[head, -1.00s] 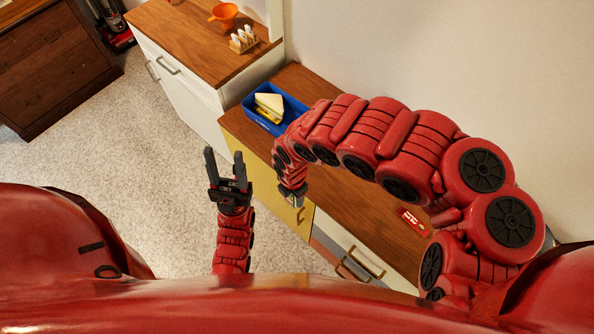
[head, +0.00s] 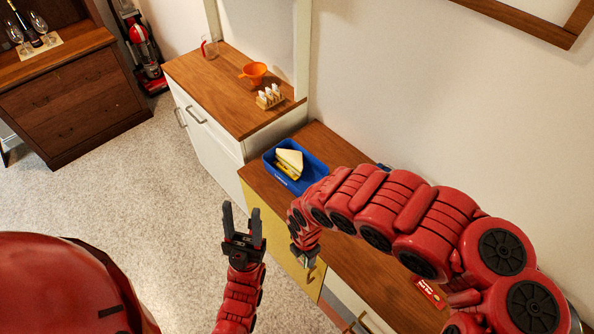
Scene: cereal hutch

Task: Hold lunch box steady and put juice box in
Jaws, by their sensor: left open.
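The blue lunch box (head: 280,178) sits open on the wooden counter in the head view, with a white bread sandwich (head: 290,160) and something yellow inside. My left gripper (head: 242,214) is open and empty, pointing up over the floor in front of the counter, apart from the box. My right gripper (head: 308,260) points down near the counter's front edge, below the box in the picture. Its fingers are mostly hidden by my own arm, so I cannot tell if it holds anything. I cannot make out a juice box for sure. A small blue thing (head: 384,167) shows partly behind my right arm.
A red packet (head: 431,292) lies on the counter (head: 385,295) beside my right arm. An orange cup (head: 254,73) and a toast rack (head: 270,97) stand on the higher white cabinet. Carpet (head: 120,200) lies clear at left.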

